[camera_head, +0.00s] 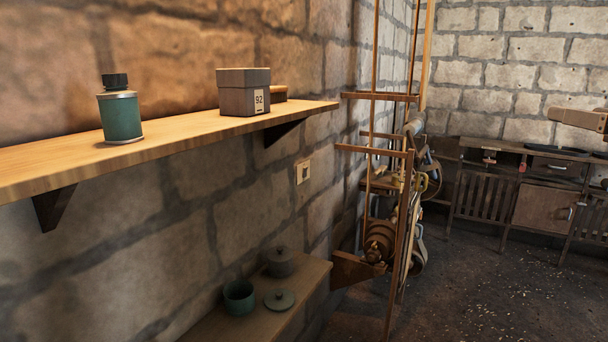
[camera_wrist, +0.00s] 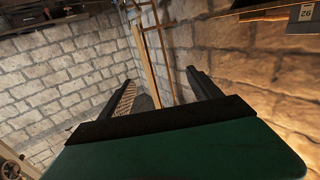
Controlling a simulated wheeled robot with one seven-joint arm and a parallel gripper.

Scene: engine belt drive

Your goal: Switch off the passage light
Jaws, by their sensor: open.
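A small pale switch plate (camera_head: 303,172) with a dark centre is on the stone wall in the head view. It sits below the right end of the upper shelf, to the left of the wooden frame. Whether it is on or off is too small to tell. In the wrist view my gripper (camera_wrist: 159,77) is open and empty, its two dark fingers apart, with stone walls beyond them. The switch plate cannot be made out in the wrist view. My gripper's fingers are not clearly seen in the head view.
The upper shelf (camera_head: 180,129) juts out above the switch, holding a green canister (camera_head: 120,116) and a grey box (camera_head: 243,92). A lower shelf (camera_head: 225,328) holds pots. The wooden frame (camera_head: 400,230) with pulleys stands right of the switch. Open floor (camera_head: 480,290) lies at right.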

